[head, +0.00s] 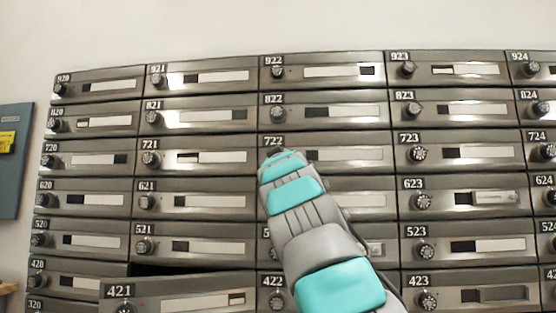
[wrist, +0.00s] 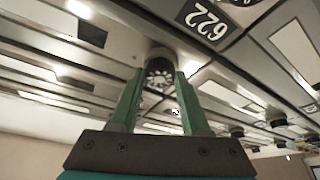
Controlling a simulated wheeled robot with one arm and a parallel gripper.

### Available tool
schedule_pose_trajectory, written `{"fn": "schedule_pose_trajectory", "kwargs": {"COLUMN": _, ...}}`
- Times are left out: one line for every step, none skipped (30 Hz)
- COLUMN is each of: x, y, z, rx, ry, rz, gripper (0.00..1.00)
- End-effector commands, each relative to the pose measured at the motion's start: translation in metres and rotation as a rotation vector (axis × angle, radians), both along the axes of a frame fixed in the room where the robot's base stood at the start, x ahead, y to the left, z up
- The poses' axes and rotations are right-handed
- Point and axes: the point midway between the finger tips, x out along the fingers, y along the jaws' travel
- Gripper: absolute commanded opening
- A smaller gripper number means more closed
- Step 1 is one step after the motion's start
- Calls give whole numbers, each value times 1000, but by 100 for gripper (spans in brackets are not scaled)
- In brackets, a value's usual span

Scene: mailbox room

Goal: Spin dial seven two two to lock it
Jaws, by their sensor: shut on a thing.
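The box front labelled 722 (head: 345,154) is in the middle of the wall in the head view. Its number plate (head: 272,141) shows just above my gripper (head: 284,160), which hides its dial there. In the wrist view, which is upside down, my gripper (wrist: 159,82) has its two green fingers on either side of the round dark dial (wrist: 160,72) with pale marks. The fingers are shut on the dial. The number that the dial points to is too small to read.
Rows of metal box fronts with dials surround it, such as 721 (head: 198,157) and 723 (head: 487,152). The 622 plate (wrist: 203,20) is close to the dial in the wrist view. Box 421 (head: 185,300) sticks out at the lower left, with a dark gap above it.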

Motion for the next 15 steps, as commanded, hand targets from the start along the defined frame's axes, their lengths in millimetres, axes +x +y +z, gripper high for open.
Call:
{"fn": "schedule_pose_trajectory", "kwargs": {"x": -1, "y": 1, "z": 0, "rx": 9, "ry": -2, "rz": 0, "gripper": 0}}
{"fn": "schedule_pose_trajectory", "kwargs": {"x": -1, "y": 1, "z": 0, "rx": 13, "ry": -3, "rz": 0, "gripper": 0}}
{"fn": "schedule_pose_trajectory", "kwargs": {"x": -1, "y": 1, "z": 0, "rx": 21, "ry": -2, "rz": 1, "gripper": 0}}
{"fn": "schedule_pose_trajectory", "kwargs": {"x": -1, "y": 1, "z": 0, "rx": 27, "ry": -3, "rz": 1, "gripper": 0}}
{"fn": "schedule_pose_trajectory", "kwargs": {"x": 0, "y": 1, "z": 0, "rx": 32, "ry": -3, "rz": 1, "gripper": 0}}
{"fn": "schedule_pose_trajectory", "kwargs": {"x": 0, "y": 1, "z": 0, "rx": 40, "ry": -3, "rz": 1, "gripper": 0}}
{"fn": "schedule_pose_trajectory", "kwargs": {"x": 0, "y": 1, "z": 0, "rx": 45, "ry": -3, "rz": 0, "gripper": 0}}
{"fn": "schedule_pose_trajectory", "kwargs": {"x": 0, "y": 0, "z": -1, "rx": 50, "ry": -2, "rz": -1, "gripper": 0}}
{"fn": "schedule_pose_trajectory", "kwargs": {"x": 1, "y": 0, "z": -1, "rx": 58, "ry": -1, "rz": -1, "gripper": 0}}
{"fn": "schedule_pose_trajectory", "kwargs": {"x": 1, "y": 0, "z": -1, "rx": 62, "ry": -1, "rz": -2, "gripper": 0}}
{"fn": "schedule_pose_trajectory", "kwargs": {"x": 1, "y": 0, "z": -1, "rx": 68, "ry": -1, "rz": -2, "gripper": 0}}
{"fn": "schedule_pose_trajectory", "kwargs": {"x": 1, "y": 0, "z": -2, "rx": 74, "ry": 0, "rz": -3, "gripper": 0}}
{"fn": "schedule_pose_trajectory", "kwargs": {"x": 2, "y": -1, "z": -2, "rx": 79, "ry": 0, "rz": -3, "gripper": 0}}
{"fn": "schedule_pose_trajectory", "kwargs": {"x": 2, "y": 0, "z": -2, "rx": 83, "ry": 0, "rz": -3, "gripper": 0}}
{"fn": "schedule_pose_trajectory", "kwargs": {"x": 2, "y": 0, "z": -2, "rx": 90, "ry": -1, "rz": -2, "gripper": 0}}
